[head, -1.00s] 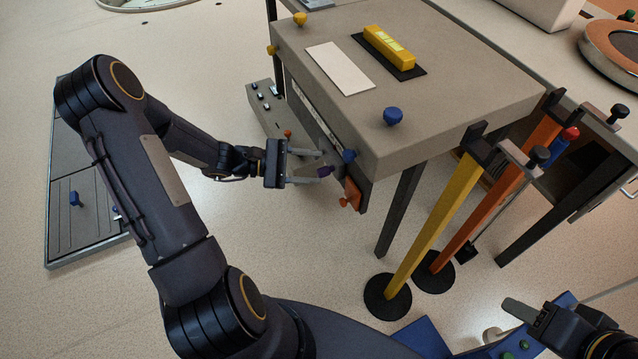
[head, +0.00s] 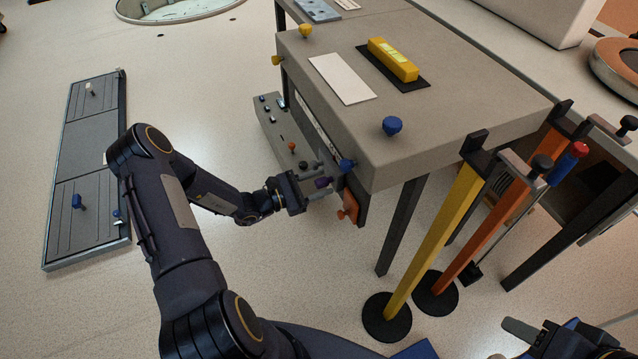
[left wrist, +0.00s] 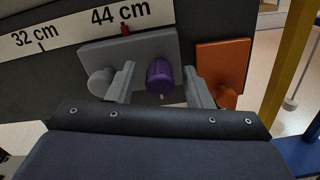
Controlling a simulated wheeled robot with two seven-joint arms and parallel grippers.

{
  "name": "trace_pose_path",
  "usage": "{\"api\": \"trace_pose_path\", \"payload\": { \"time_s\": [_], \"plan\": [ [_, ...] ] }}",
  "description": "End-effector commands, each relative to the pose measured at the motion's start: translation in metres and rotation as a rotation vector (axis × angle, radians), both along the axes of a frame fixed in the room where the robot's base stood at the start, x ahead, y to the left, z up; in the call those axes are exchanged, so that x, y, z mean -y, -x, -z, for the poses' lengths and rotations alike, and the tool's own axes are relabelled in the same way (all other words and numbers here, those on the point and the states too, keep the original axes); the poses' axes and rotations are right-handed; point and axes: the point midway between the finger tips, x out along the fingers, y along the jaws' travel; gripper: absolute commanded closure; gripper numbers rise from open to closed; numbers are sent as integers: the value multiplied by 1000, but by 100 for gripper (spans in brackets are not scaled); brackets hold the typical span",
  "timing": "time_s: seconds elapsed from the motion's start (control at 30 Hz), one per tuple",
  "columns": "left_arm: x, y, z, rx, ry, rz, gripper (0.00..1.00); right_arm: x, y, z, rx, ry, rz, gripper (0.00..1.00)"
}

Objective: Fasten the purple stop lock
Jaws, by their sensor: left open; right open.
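The purple stop lock (left wrist: 160,78) is a ribbed knob on a grey sliding plate (left wrist: 99,52) at the 44 cm mark of the ruler strip (left wrist: 68,33). My left gripper (left wrist: 162,88) is open, with one finger on each side of the purple knob and a gap showing on both sides. In the head view the purple knob (head: 322,183) shows small between the fingers of my left gripper (head: 318,183). My right gripper (head: 522,330) is at the lower right corner, partly cut off, open and away from the table.
An orange plate with an orange knob (left wrist: 223,68) sits just right of the grey plate. Yellow (head: 436,240) and orange posts stand to the right. A grey box with switches (head: 270,118) is behind my gripper.

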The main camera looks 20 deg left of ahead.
Motion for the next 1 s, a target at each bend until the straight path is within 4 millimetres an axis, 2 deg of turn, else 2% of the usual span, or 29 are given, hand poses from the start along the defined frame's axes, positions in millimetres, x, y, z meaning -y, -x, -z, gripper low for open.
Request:
{"api": "trace_pose_path", "payload": {
  "time_s": [0.27, 0.6, 1.0],
  "plan": [
    [2, -2, 0, 0, 0, 0, 54, 0, 0, 0, 0, 0, 0, 54],
    [1, -1, 0, 0, -2, 1, 97, 0, 0, 0, 0, 0, 0, 54],
    [1, -1, 1, 49, -55, 1, 98, 0, 0, 5, 0, 0, 0, 54]
  ]
}}
